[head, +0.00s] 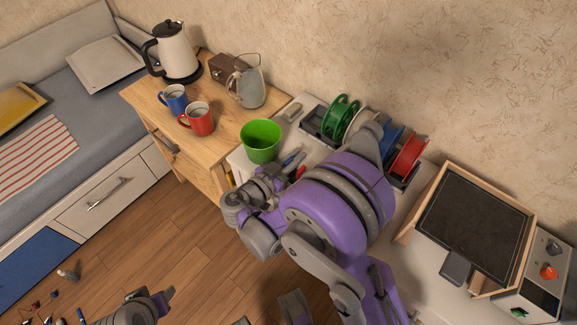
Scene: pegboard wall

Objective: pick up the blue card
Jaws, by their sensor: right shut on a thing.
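I cannot make out a blue card for certain. My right gripper (272,180) is at the left end of the white worktop, just below the green cup (261,142). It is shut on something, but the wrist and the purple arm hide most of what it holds. A small blue piece (291,157) shows right by its fingers, with a small red piece (300,172) beside it; I cannot tell whether the blue piece is held. My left gripper (165,297) is low over the floor at the bottom edge, partly cut off, and its jaws are unclear.
A spool rack with a green spool (342,115), a blue spool (390,137) and a red spool (408,155) stands behind my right arm. A dark framed panel (475,225) is on the right. A wooden cabinet (150,101) bears mugs and a kettle (176,55).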

